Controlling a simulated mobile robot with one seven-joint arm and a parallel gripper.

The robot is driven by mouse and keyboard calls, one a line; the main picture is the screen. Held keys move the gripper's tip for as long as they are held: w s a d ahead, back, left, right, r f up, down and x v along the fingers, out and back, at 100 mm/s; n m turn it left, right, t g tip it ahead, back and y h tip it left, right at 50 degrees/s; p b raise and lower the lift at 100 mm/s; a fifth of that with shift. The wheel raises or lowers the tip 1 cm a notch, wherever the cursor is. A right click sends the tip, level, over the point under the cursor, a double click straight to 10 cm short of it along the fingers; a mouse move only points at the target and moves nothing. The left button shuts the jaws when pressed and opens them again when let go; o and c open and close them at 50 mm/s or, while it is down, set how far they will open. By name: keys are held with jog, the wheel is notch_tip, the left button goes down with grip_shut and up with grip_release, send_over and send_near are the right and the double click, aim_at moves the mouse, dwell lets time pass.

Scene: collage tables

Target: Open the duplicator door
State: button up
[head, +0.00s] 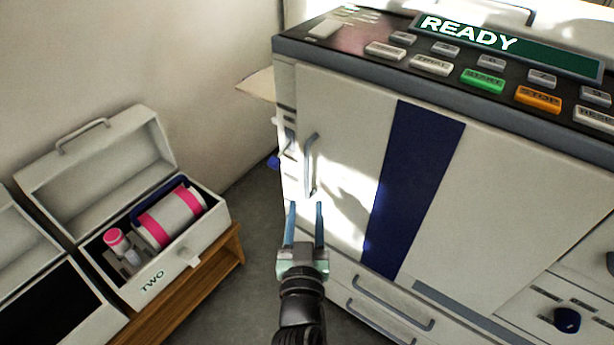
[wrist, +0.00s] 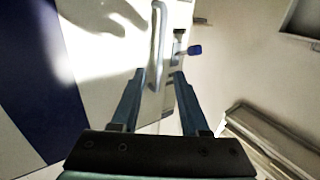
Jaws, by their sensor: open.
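The duplicator (head: 450,190) is a large cream machine with a dark blue vertical stripe and a "READY" display on top. Its front door (head: 340,130) looks closed. A grey vertical bar handle (head: 311,165) sits near the door's left edge. My gripper (head: 305,207) is open and empty just below the handle, with its fingers pointing up at it. In the wrist view the handle (wrist: 158,45) runs down between the two fingertips (wrist: 158,78); I cannot tell if they touch it.
A blue knob (wrist: 194,50) juts from the machine's side near the handle. Drawer handles (head: 390,308) are below the door. At left, an open case marked "TWO" (head: 165,280) holds a pink-banded drum (head: 172,217) on a wooden stand (head: 195,290). Bare floor lies between.

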aim_at(307, 176)
jog(key=w, duration=0.8)
jog(key=shift+w+d, duration=0.15)
jog(key=shift+w, duration=0.25)
grip_shut()
dwell(1.0)
